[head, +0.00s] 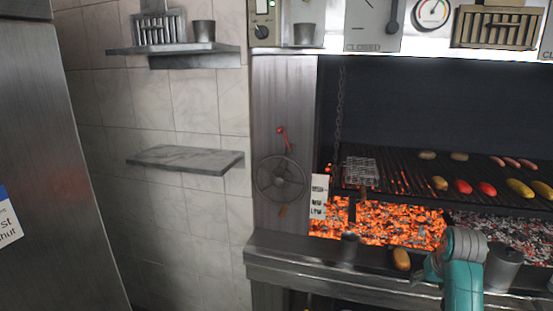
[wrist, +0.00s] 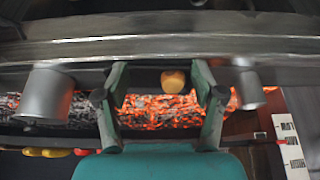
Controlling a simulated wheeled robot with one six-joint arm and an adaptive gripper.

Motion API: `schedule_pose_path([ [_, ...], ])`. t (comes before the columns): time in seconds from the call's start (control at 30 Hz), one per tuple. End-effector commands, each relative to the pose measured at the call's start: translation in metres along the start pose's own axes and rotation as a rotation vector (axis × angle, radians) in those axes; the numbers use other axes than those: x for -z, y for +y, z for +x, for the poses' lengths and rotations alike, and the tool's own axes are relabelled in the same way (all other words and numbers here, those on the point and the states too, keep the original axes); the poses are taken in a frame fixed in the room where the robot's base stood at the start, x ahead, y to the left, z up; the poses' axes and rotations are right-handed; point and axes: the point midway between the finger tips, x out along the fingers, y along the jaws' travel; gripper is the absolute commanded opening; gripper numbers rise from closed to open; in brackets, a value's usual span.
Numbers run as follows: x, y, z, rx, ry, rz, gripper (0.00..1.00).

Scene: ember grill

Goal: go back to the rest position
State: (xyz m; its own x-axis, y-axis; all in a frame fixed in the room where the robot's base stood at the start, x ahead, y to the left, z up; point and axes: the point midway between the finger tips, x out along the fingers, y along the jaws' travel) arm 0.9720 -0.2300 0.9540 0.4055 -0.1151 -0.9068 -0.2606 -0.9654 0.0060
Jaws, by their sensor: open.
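My gripper (wrist: 161,85) is open in the wrist view, its two teal fingers spread apart. A rounded yellow-brown food piece (wrist: 173,82) shows in the gap between the fingers, nearer the right one, touching neither in the picture. How far it is from the fingertips I cannot tell. In the head view the same-looking piece (head: 401,259) lies on the grill's front ledge (head: 300,257), left of my teal and grey arm end. The fingertips are mostly hidden there.
A metal cup (head: 503,266) stands right of my arm and a smaller cup (head: 349,246) stands left on the ledge. Glowing embers (head: 385,224) lie behind it, below a grate (head: 410,180) with several foods. A handwheel (head: 280,178) and empty wall shelf (head: 186,159) are left.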

Motion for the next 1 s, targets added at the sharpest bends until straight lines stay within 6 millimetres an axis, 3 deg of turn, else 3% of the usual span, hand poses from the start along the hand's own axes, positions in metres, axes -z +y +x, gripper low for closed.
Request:
schedule_pose_path([
  [0.27, -0.041, -0.016, 0.042, 0.005, 0.048, -0.013, 0.68],
  [0.37, -0.065, -0.026, 0.062, 0.009, 0.076, -0.021, 0.68],
  [0.5, -0.109, -0.04, 0.09, 0.015, 0.127, -0.033, 0.68],
  [0.7, -0.173, -0.059, 0.117, 0.026, 0.204, -0.051, 0.68],
  [1.0, -0.272, -0.08, 0.127, 0.046, 0.321, -0.076, 0.68],
])
